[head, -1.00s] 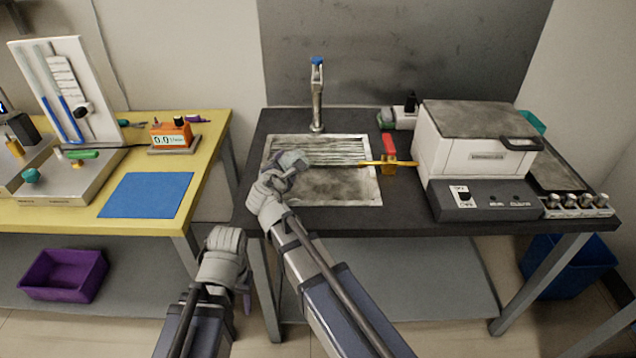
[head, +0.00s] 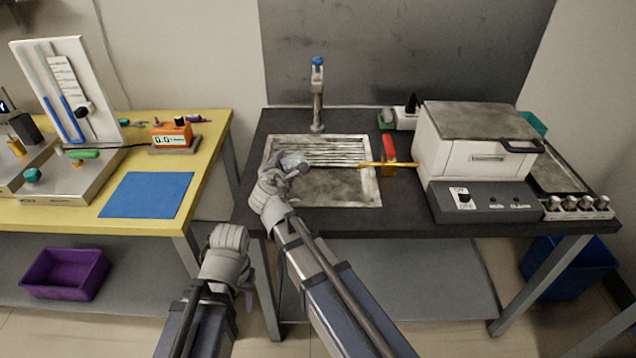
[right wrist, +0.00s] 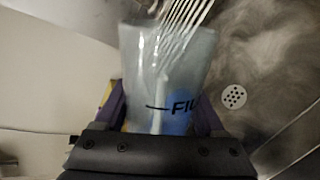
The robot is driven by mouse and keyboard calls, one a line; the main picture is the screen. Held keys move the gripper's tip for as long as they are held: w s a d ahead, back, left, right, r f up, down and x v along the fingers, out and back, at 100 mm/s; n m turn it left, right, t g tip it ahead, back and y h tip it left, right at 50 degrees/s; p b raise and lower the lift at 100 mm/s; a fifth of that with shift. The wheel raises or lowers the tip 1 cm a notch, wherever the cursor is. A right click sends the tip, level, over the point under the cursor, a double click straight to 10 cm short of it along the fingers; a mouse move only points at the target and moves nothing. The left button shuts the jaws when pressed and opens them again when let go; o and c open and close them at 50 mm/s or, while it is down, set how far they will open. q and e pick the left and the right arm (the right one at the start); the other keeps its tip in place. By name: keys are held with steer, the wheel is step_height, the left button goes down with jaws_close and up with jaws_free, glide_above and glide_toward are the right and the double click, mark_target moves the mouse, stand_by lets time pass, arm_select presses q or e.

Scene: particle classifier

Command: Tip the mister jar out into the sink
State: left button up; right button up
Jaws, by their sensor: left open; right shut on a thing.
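The mister jar (right wrist: 166,75) is clear, with dark "FIL" lettering and some blue low down near the jaws in the right wrist view. My right gripper (head: 278,178) is shut on it, with a finger on each side in the right wrist view (right wrist: 165,120). In the head view the jar (head: 294,161) is tilted over the left part of the sink (head: 345,190). I cannot tell whether liquid is leaving it. The sink's drain (right wrist: 233,96) shows to the right of the jar. My left gripper (head: 246,282) is open and empty, low in front of the tables.
A faucet (head: 317,95) stands behind the sink. A red and yellow tool (head: 388,155) lies at the sink's right edge, its yellow part reaching over the basin. A white box device (head: 475,150) stands further right. A yellow table (head: 218,135) with a blue mat (head: 147,195) is at left.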

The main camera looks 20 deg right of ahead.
arm_select(q)
steer(key=shift+w+d+r+p, duration=0.1)
steer(key=shift+d+r+p, duration=0.2)
steer(key=shift+r+p, duration=0.25)
arm_select(e)
steer(key=shift+r+m+y, duration=0.3)
steer(key=shift+r+m, duration=0.05)
steer(key=shift+m, duration=0.05)
